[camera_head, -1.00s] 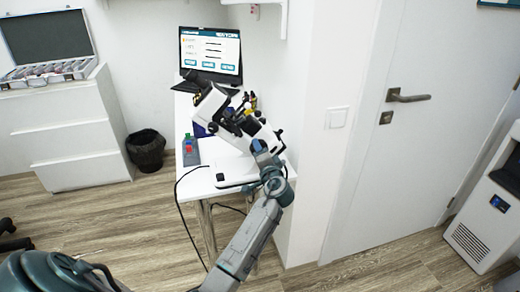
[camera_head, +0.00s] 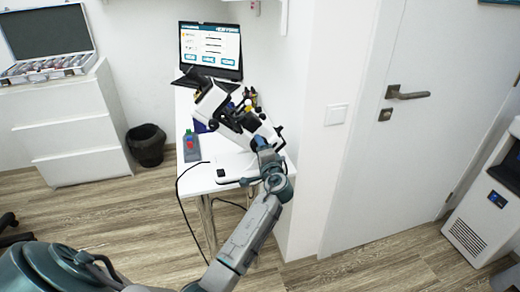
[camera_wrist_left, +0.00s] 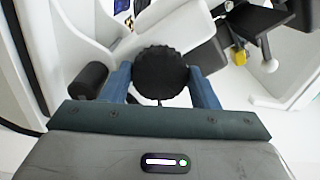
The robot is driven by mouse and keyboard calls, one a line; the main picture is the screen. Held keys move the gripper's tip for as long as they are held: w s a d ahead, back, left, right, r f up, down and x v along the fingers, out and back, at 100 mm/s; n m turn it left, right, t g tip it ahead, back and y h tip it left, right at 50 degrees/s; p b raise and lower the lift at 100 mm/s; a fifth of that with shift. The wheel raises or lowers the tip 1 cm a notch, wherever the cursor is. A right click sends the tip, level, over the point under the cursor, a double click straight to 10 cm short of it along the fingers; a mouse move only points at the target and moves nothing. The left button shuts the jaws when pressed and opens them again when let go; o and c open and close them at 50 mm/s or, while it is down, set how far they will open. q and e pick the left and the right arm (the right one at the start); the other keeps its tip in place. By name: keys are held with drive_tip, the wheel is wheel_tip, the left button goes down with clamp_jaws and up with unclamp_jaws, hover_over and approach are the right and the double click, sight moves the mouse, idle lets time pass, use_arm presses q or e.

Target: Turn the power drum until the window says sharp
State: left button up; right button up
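A white-and-black eye instrument (camera_head: 226,112) stands tilted on the white table. Its black, ribbed round power drum (camera_wrist_left: 160,73) is in the middle of the left wrist view. My left gripper (camera_head: 261,144) is at the near right end of the instrument in the head view. In the left wrist view its two blue fingers lie on both sides of the drum, with no clear gap, so it looks shut on it. I cannot make out the window or any word in it. The drum itself is hidden in the head view. My right gripper is not in view.
A laptop (camera_head: 211,47) stands at the back of the table (camera_head: 200,185); its screen text is too small to read. A grey box with coloured buttons (camera_head: 190,146) lies at the left edge. A black cable hangs off the table. A wall corner is close on the right.

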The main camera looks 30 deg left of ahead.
use_arm(q)
drive_tip(key=o, duration=0.3)
drive_tip(key=shift+o, duration=0.2)
drive_tip(key=shift+f, duration=0.1)
